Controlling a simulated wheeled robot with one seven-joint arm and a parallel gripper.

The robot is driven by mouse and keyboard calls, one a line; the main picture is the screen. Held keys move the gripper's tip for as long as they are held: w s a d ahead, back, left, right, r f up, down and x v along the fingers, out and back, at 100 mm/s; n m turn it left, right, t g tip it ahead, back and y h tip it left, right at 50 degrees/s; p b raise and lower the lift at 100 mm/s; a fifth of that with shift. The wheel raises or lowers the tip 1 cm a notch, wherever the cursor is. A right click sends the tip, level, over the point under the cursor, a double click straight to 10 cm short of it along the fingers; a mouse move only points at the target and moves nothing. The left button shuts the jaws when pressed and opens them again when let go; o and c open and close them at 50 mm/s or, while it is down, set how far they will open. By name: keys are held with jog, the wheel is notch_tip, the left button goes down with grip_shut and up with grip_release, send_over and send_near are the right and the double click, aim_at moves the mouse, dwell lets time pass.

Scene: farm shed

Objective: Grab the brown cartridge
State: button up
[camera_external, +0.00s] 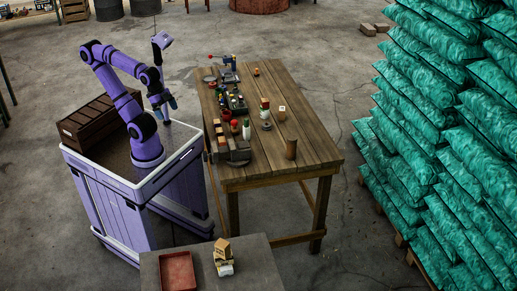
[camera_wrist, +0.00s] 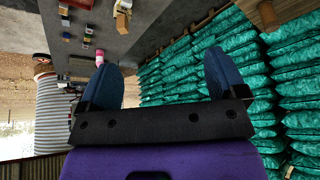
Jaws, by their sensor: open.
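A brown upright cylinder (camera_external: 291,149), which looks like the brown cartridge, stands near the front right corner of the wooden table (camera_external: 315,150). It stands apart from the other items. My gripper (camera_external: 171,103) hangs over my base, left of the table and well away from the cylinder. In the wrist view my gripper (camera_wrist: 162,72) shows two blue fingers spread wide with nothing between them.
Several small items, including a red pot (camera_external: 225,114) and a grey block holder (camera_external: 232,150), crowd the table's left side. A low grey table (camera_external: 205,262) holds a red tray (camera_external: 177,272). Green sacks (camera_external: 430,140) are stacked at right. The table's right side is mostly clear.

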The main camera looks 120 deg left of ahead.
jog(key=w+a+r+n, duration=0.1)
jog(key=w+a, duration=0.1)
jog(key=w, duration=0.4)
jog(key=w+a+r+y, duration=0.1)
jog(key=w+a, duration=0.2)
jog(key=w, duration=0.2)
jog(key=w+a+r+n, duration=0.1)
jog(key=w+a, duration=0.1)
jog(key=w, duration=0.4)
jog(key=n+g+y, duration=0.1)
jog(key=n, duration=0.3)
send_over(292, 137)
jog(key=s+d, duration=0.2)
jog(key=s, duration=0.1)
notch_tip(292, 137, down, 24)
jog(key=r, duration=0.1)
jog(key=x, duration=0.5)
jog(key=shift+x, duration=3.2)
jog(key=shift+a+r, duration=0.1)
jog(key=shift+a, duration=0.05)
